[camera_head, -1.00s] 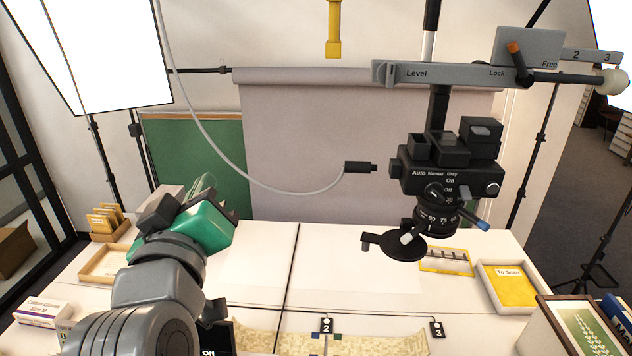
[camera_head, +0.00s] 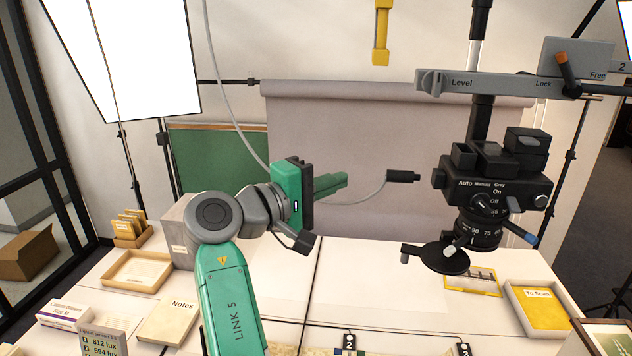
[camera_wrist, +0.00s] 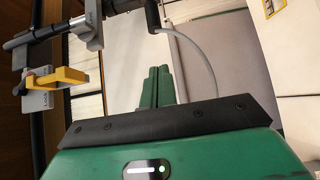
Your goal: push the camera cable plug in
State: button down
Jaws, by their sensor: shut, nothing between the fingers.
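The camera cable plug (camera_head: 403,176) is a black cylinder on the end of a grey cable (camera_head: 374,195). It hangs level, with a small gap between its tip and the left side of the black camera (camera_head: 492,180). My gripper (camera_head: 343,181) is green, with its fingers shut and empty. The fingers point right, toward the plug, and stop short of it. In the wrist view, my shut fingers (camera_wrist: 158,72) point up the picture. A black cylinder, likely the plug (camera_wrist: 152,15), shows beyond them, with the cable (camera_wrist: 200,50) curving down to the right.
The camera hangs from a grey bar (camera_head: 500,84) with a lever at its right. A yellow tool (camera_head: 381,35) hangs above the plug. A lamp panel (camera_head: 128,50) stands at left. Trays, including a yellow-lined one (camera_head: 540,308), sit on the white table below.

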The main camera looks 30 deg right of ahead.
aim_at(393, 178)
jog(key=s+d+p, duration=0.1)
jog(key=s+d, duration=0.1)
jog(key=d, duration=0.4)
jog(key=shift+p, duration=0.4)
jog(key=shift+s, duration=0.15)
jog(key=shift+s+d, duration=0.95)
jog(key=shift+d, duration=0.2)
